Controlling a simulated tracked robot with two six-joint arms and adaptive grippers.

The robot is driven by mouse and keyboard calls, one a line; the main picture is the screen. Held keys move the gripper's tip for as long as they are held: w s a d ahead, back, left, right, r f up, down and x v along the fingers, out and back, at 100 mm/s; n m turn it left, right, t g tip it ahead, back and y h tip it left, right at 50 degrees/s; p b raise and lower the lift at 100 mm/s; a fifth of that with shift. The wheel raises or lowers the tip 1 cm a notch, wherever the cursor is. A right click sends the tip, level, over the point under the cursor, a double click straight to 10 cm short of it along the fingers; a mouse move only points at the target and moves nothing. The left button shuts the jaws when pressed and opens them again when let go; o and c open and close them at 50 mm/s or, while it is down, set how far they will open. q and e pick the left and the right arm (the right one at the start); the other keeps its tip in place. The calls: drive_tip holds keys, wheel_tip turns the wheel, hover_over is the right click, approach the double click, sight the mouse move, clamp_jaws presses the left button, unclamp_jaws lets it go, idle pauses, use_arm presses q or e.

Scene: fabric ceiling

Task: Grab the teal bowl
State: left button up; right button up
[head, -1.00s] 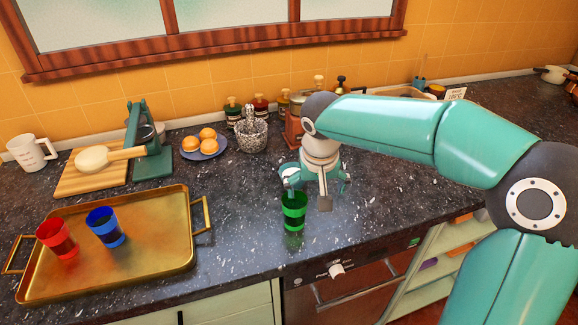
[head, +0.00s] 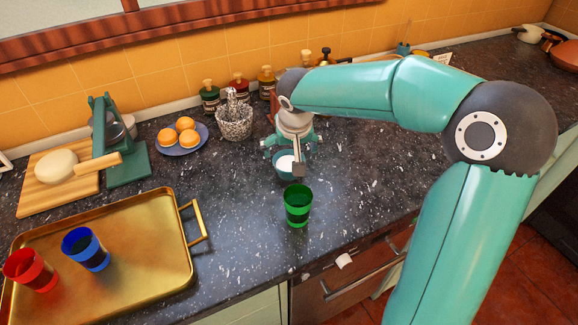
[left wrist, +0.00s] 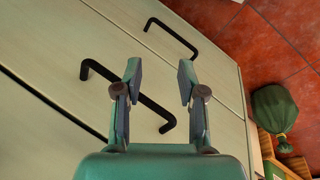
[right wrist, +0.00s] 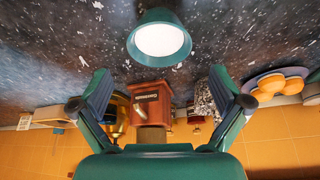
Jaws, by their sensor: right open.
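The teal bowl (head: 278,172), with something white inside, stands on the dark counter behind the green cup. In the right wrist view the bowl (right wrist: 183,47) shows whole, ahead of the fingertips. My right gripper (head: 289,154) is over the bowl's far side and partly hides it in the head view. Its fingers are spread and empty in the right wrist view (right wrist: 160,75), and I see no contact with the bowl. My left gripper (left wrist: 160,66) is open and empty in front of pale drawer fronts, out of the head view.
A green cup (head: 297,206) stands just in front of the bowl. A speckled mortar (head: 235,121) and a plate of oranges (head: 184,136) are behind left. A brass tray (head: 130,272) holds red and blue cups. A wooden grinder (right wrist: 150,104) shows beyond the bowl.

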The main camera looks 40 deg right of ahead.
sight(288, 166)
drive_tip(key=p+x, duration=0.1)
drive_tip(key=x, duration=0.6)
drive_tip(key=shift+w+f, duration=0.1)
drive_tip(key=shift+f, duration=0.1)
drive_tip(key=c, duration=1.2)
drive_tip(key=shift+o, duration=0.2)
drive_tip(key=shift+r, duration=0.2)
